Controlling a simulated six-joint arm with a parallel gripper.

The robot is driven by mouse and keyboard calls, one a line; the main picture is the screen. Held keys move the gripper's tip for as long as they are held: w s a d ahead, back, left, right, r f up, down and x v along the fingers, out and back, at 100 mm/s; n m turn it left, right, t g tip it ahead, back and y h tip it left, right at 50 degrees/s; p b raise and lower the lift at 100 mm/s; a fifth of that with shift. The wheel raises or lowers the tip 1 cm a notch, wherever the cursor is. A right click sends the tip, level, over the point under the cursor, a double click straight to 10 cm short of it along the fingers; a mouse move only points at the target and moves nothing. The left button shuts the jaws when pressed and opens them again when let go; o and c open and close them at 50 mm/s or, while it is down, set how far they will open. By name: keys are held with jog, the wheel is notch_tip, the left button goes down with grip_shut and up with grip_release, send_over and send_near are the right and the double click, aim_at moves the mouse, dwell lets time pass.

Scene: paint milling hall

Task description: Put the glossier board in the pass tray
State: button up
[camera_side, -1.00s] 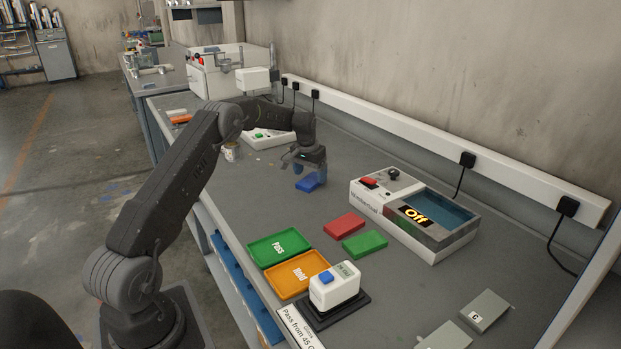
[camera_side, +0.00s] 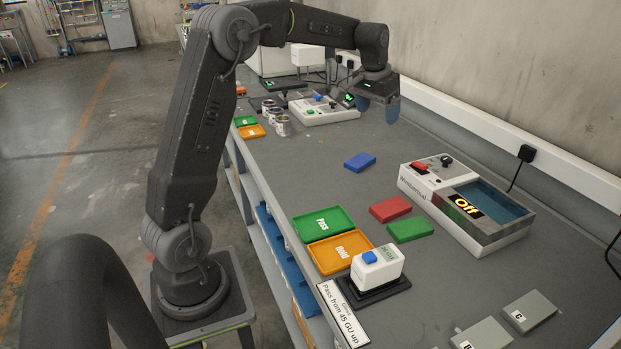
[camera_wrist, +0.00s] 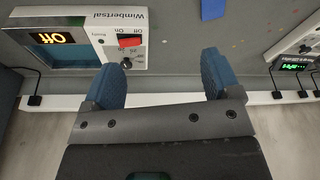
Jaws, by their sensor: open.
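Two grey boards lie at the bottom right of the side view: one marked C (camera_side: 534,307), and one marked B (camera_side: 487,338), partly cut off by the frame edge. Their gloss cannot be told apart here. The green Pass tray (camera_side: 307,236) lies empty near the bench's front edge. My gripper (camera_side: 378,112) is open and empty, raised above the bench, far behind the boards and tray. In the wrist view its blue fingers (camera_wrist: 160,75) stand apart with nothing between them.
The orange Hold tray (camera_side: 322,262), a white meter (camera_side: 385,268) and a "Pass from 45 GU up" sign (camera_side: 342,312) are near the Pass tray. Red (camera_side: 390,208), green (camera_side: 411,230) and blue (camera_side: 360,162) blocks lie mid-bench. A Wimbertsal machine (camera_side: 492,236) reading "Off" stands right.

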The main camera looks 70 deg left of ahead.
jog(key=s+d+r+m+t, duration=0.2)
jog(key=s+d+r, duration=0.1)
jog(key=s+d, duration=1.5)
jog(key=shift+s+d+r, duration=0.15)
jog(key=shift+s+d, duration=0.2)
jog(key=shift+s, duration=0.75)
jog(key=shift+o, duration=0.5)
jog(key=s+d+f+m+t+h, duration=0.1)
jog(key=s+d+f, duration=0.2)
jog(key=s, duration=0.4)
jog(key=shift+s+f, duration=0.25)
jog(key=shift+f, duration=0.25)
jog(key=shift+w+r, duration=0.1)
